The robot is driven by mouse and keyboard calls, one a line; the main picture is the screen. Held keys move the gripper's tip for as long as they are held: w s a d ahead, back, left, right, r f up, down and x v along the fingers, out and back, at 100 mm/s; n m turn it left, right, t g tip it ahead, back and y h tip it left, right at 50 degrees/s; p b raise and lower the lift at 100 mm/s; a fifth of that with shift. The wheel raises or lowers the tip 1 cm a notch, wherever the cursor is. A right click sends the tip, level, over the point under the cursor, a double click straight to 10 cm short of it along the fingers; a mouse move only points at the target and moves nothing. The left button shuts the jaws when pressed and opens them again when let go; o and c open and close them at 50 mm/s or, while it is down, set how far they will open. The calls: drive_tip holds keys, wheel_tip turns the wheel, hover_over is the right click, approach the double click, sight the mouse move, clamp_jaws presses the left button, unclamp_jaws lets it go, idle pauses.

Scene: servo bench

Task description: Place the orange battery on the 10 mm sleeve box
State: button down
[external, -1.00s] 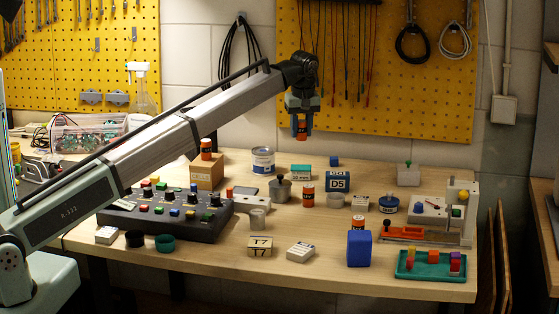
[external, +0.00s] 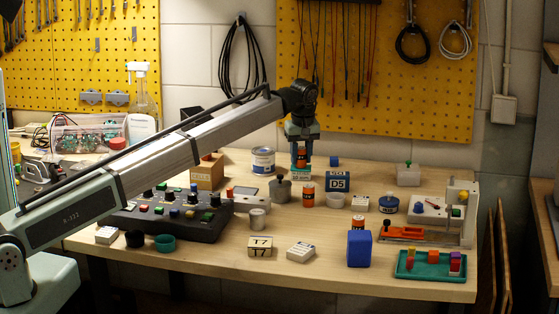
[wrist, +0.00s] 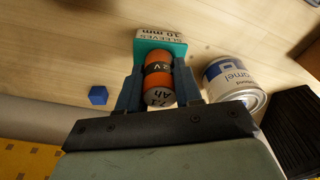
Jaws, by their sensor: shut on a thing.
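My gripper (external: 301,150) is shut on the orange battery (external: 301,162), which has a dark band and hangs upright between the fingers. In the wrist view the battery (wrist: 158,84) shows "Ah" lettering between the two fingers (wrist: 159,72). The 10 mm sleeve box (external: 301,175), teal with a white label, is directly below the battery at the back of the bench. In the wrist view the sleeve box (wrist: 161,42) shows past the battery's far end. I cannot tell whether the battery touches its top.
An enamel tin (external: 263,161) stands left of the sleeve box. A small blue cube (external: 334,161) and a blue D5 box (external: 338,181) are to the right. Another orange battery (external: 308,197) and a grey lidded pot (external: 280,190) stand in front.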

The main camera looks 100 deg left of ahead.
sight(302, 150)
drive_tip(key=shift+f, duration=0.1)
drive_tip(key=c, duration=0.8)
unclamp_jaws()
drive_tip(key=shift+o, duration=0.2)
drive_tip(key=r, duration=0.4)
drive_tip(key=d+r, duration=0.1)
drive_tip(key=r, duration=0.7)
drive_tip(key=shift+w+d+r, duration=0.1)
drive_tip(key=shift+w+d, duration=0.05)
drive_tip(key=shift+w, duration=0.2)
